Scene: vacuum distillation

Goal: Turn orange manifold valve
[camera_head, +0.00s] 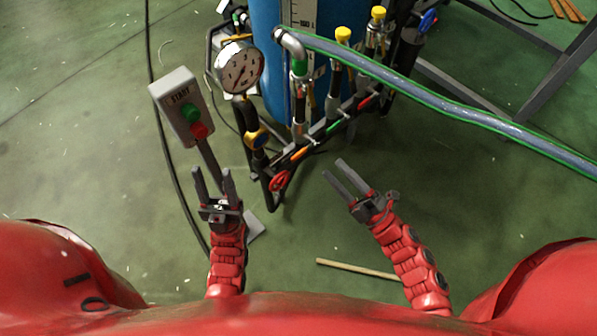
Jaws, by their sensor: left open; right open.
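The manifold is a dark pipe frame with several coloured valve levers, standing in front of a blue tank. My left gripper (212,172) is open and empty, to the left of the handwheel and below the start box. My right gripper (339,170) is open and empty, to the right of and a little below the orange lever. Neither gripper appears to touch the manifold.
A grey START box (181,107) with green and red buttons stands at left on a post. A pressure gauge (239,67) rises above the manifold. A wooden strip (356,269) lies on open green floor.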

